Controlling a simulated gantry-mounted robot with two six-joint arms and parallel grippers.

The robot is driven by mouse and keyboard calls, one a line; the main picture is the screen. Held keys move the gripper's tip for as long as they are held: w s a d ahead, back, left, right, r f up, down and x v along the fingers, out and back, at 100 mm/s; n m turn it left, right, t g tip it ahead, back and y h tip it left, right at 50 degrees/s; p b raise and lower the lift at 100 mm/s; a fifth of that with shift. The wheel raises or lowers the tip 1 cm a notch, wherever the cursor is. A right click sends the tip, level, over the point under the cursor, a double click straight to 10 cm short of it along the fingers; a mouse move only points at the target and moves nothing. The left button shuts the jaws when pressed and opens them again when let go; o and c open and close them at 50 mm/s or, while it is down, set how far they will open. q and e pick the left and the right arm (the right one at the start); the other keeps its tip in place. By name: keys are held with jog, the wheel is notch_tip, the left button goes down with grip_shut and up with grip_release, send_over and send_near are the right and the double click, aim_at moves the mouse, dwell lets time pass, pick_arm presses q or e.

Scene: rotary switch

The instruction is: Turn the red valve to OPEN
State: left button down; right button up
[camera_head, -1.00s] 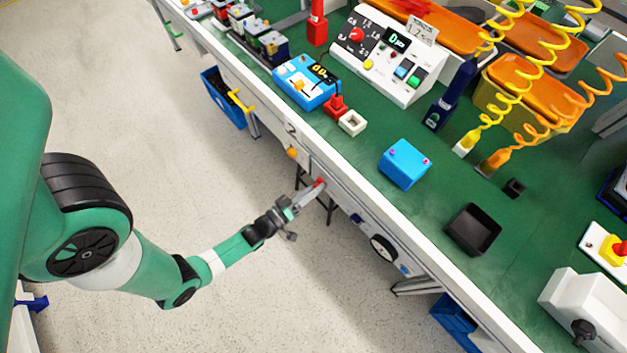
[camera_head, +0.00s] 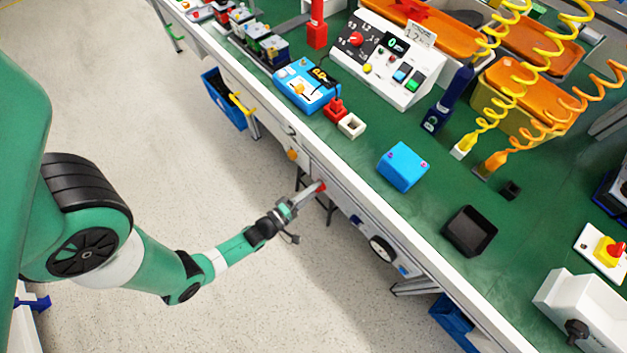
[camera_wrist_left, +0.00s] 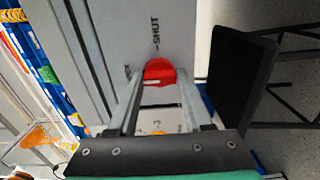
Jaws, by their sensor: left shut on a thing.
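The red valve (camera_head: 321,186) is a round knob on the pale front panel of the bench. In the left wrist view the knob (camera_wrist_left: 160,72) sits between the fingertips of my left gripper (camera_wrist_left: 160,82). The gripper is shut on it, with a finger on either side. A pale mark shows on the knob's lower part. The word SHUT (camera_wrist_left: 155,34) is printed above the knob in that view. Another label (camera_wrist_left: 127,73) to its left is mostly hidden by a finger. In the head view my left gripper (camera_head: 307,196) reaches the panel from the left. My right gripper is not in view.
An orange knob (camera_head: 292,154) and a round dial (camera_head: 382,248) are on the same bench front. The green bench top (camera_head: 350,205) carries a blue box (camera_head: 403,166), a black tray (camera_head: 470,231) and other devices. The floor before the bench is clear around my left arm.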

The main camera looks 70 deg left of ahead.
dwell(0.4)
pick_arm(q)
jog(key=shift+c, duration=1.6)
grip_release()
